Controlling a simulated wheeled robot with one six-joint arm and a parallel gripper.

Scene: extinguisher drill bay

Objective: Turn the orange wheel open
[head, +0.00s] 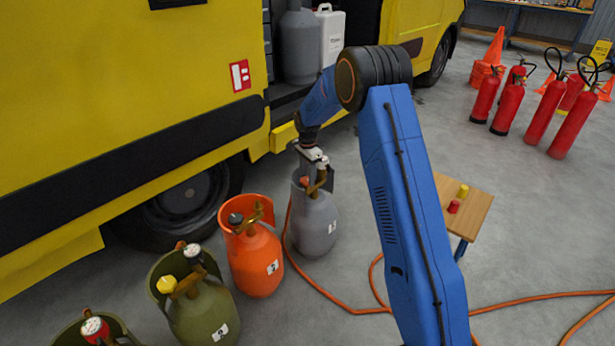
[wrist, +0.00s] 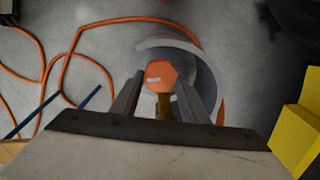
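The orange wheel (head: 304,181) is a small knob on top of a grey gas cylinder (head: 315,222) with a raised collar. In the wrist view the orange wheel (wrist: 160,75) shows its flat face, with a small pale label. A brass valve part (wrist: 165,106) shows below it. My gripper (head: 318,172) is over the grey cylinder's top. In the wrist view my gripper (wrist: 161,72) has its two fingers apart, one on each side of the orange wheel. Whether they touch it cannot be made out. The collar partly surrounds the wheel.
An orange cylinder (head: 256,262) and a green cylinder (head: 202,312) stand to the left, near the yellow truck (head: 120,90). A small wooden table (head: 474,211) is to the right. An orange hose (head: 330,300) lies on the floor. Red extinguishers (head: 508,106) stand at the back right.

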